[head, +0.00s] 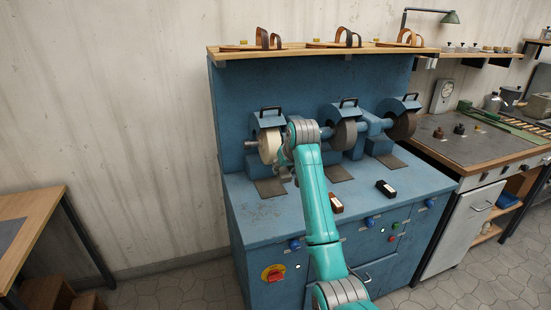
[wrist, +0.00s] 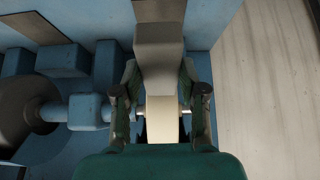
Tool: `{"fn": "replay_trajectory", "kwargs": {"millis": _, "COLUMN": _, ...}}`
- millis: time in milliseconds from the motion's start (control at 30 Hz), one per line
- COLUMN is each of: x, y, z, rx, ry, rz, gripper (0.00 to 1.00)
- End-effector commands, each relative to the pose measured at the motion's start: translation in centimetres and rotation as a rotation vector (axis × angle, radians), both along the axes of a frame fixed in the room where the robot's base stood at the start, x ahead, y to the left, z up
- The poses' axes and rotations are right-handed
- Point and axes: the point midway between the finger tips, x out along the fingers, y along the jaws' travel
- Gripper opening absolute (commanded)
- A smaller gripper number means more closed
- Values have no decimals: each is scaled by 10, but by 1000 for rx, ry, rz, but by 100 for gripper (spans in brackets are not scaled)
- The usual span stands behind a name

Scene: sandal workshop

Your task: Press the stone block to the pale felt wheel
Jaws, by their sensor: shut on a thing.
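The pale felt wheel (head: 268,145) is the leftmost of three wheels on the blue machine. In the wrist view the wheel (wrist: 163,120) shows as a cream band on its axle, between my fingers. My gripper (head: 285,168) is at the front of this wheel, partly hidden by my arm. In the wrist view my gripper (wrist: 159,80) is shut on the grey stone block (wrist: 160,47). The block's lower edge meets the cream band in that picture; I cannot tell whether they touch. The block is not clearly visible in the head view.
A grey wheel (head: 345,134) and a dark wheel (head: 402,125) stand to the right on the same shaft. Sandals (head: 348,38) sit on the shelf above.

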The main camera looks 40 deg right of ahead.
Motion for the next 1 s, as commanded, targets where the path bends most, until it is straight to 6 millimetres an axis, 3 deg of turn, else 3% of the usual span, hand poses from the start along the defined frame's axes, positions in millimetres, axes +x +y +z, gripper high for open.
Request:
{"fn": "replay_trajectory", "kwargs": {"millis": 633, "x": -41, "y": 12, "z": -11, "rx": 0, "ry": -1, "rz": 0, "gripper": 6}}
{"fn": "replay_trajectory", "kwargs": {"millis": 1000, "x": -47, "y": 13, "z": -12, "rx": 0, "ry": 0, "rz": 0, "gripper": 6}}
